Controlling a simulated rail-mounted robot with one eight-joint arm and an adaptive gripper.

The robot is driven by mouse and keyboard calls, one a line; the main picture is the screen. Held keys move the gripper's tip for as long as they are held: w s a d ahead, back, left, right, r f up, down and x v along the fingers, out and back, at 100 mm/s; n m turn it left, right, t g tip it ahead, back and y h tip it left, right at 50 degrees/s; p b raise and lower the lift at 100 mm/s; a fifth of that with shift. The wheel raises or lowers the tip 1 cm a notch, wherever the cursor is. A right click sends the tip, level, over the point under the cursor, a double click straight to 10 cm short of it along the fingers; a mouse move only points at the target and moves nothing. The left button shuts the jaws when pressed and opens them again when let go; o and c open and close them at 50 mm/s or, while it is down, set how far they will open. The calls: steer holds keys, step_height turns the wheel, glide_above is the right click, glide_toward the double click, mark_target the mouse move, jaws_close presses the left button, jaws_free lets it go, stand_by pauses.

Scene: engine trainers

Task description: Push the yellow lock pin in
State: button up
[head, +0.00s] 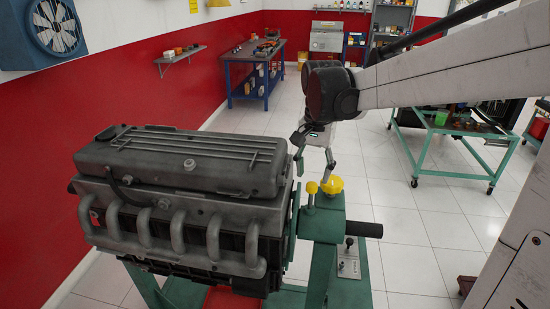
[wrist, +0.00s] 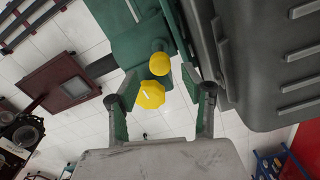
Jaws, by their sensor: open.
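Two yellow knobs stand on the green engine stand head (head: 322,224), beside the engine. A small round yellow knob (head: 311,188) sits on a short stem nearer the engine; it also shows in the wrist view (wrist: 159,63). A larger faceted yellow knob (head: 332,184) sits just to its right; in the wrist view it is nearer the camera (wrist: 151,94). I cannot tell for certain which is the lock pin. My gripper (head: 313,174) is open above the knobs, pointing down. In the wrist view both knobs show between the spread fingers (wrist: 160,78); contact is not visible.
The grey engine (head: 180,190) fills the space left of the stand head, close to my gripper. A dark shaft (head: 363,229) sticks out to the right. A small plate with a lever (head: 348,262) is below. White floor lies open to the right.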

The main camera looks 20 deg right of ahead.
mark_target(312, 184)
steer(key=shift+f, duration=1.95)
jaws_close()
